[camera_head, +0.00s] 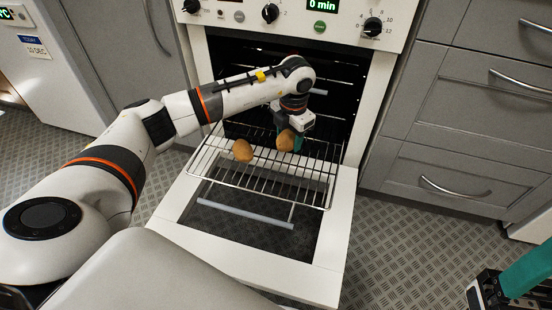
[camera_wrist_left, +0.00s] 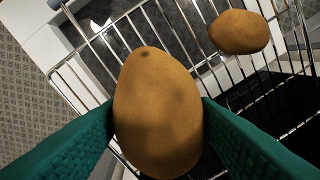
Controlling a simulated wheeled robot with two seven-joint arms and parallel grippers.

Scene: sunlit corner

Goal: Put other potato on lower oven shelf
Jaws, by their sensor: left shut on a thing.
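My left gripper (camera_head: 292,140) reaches into the open oven and is shut on a potato (camera_head: 285,141). In the left wrist view this potato (camera_wrist_left: 158,115) sits between the two green fingers, over the bars of the pulled-out wire shelf (camera_head: 262,180). I cannot tell whether it touches the bars. The other potato (camera_head: 243,150) lies on the wire shelf to the left of it, and it also shows at the upper right of the left wrist view (camera_wrist_left: 238,32). My right gripper (camera_head: 508,285) is only partly in view at the lower right, so its opening does not show.
The oven door (camera_head: 325,250) is folded down below the shelf. Grey drawers (camera_head: 450,180) with metal handles stand to the right. A white appliance (camera_head: 45,75) stands at the left. The patterned floor (camera_head: 400,255) is clear to the right of the door.

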